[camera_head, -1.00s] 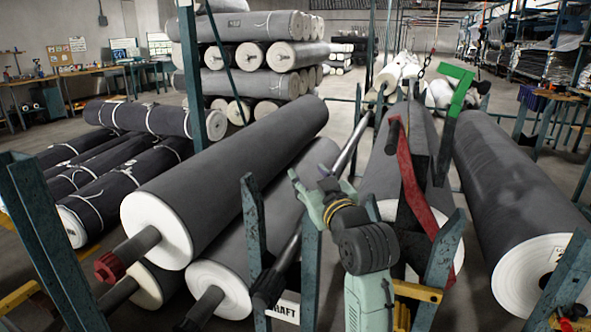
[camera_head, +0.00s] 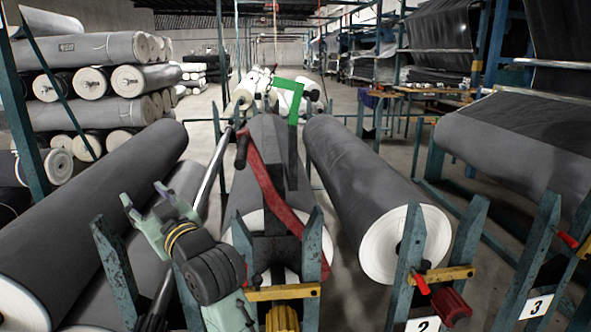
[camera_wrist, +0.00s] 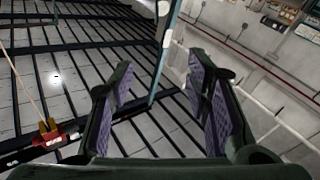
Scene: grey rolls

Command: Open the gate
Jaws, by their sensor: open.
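I cannot tell for sure which part is the gate. Yellow bars lie across teal posts at the front of the roll racks: one at the centre (camera_head: 283,292), one by the number 2 sign (camera_head: 440,276). A red handle (camera_head: 422,285) sits below the second bar's left end, and another red handle (camera_head: 565,238) is at the far right rack. My gripper (camera_head: 143,195) is open and empty, raised above the rolls at the left, apart from the bars. The wrist view shows its purple-padded fingers (camera_wrist: 160,88) spread, with nothing between them.
Large grey rolls (camera_head: 360,170) lie between upright teal posts (camera_head: 315,250). A green bracket (camera_head: 291,95) and a long red bar (camera_head: 268,185) stand near the centre. Stacked rolls (camera_head: 100,47) are at the left. An aisle runs toward the back.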

